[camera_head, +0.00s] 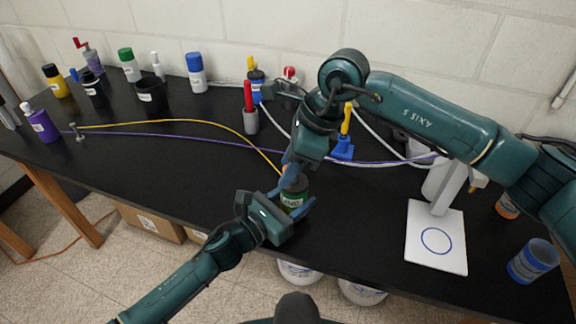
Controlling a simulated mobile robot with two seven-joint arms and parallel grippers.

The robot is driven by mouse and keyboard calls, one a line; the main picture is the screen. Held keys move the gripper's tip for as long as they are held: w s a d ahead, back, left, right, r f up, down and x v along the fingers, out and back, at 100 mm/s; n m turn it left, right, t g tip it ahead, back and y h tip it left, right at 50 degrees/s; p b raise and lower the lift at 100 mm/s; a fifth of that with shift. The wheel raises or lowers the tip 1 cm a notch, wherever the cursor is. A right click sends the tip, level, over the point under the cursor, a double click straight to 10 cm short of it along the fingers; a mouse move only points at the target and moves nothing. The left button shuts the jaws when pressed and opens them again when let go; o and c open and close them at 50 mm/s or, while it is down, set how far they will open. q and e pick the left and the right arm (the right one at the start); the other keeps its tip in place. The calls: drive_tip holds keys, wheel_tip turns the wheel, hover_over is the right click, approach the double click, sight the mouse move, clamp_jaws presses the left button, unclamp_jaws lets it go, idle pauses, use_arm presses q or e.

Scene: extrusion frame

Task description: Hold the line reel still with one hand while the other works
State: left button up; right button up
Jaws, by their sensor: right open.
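The line reel (292,199) is a small dark green cylinder with a pale label, standing on the black bench near its front edge. My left gripper (301,195) reaches in from the lower left, with a blue finger on each side of the reel, closed around it. My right gripper (291,167) comes down from above and is open at the reel's top, beside a bit of orange. It partly hides the top of the reel. A yellow line (205,122) runs from a small metal post (78,133) at the left toward the reel.
A purple line (180,136) crosses the bench behind the reel. A red-handled tool in a grey holder (250,122) and a blue stand (342,149) are nearby. Several bottles line the back left.

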drive_tip(key=shift+a+f, duration=0.2)
drive_tip(key=shift+f, duration=0.25)
clamp_jaws()
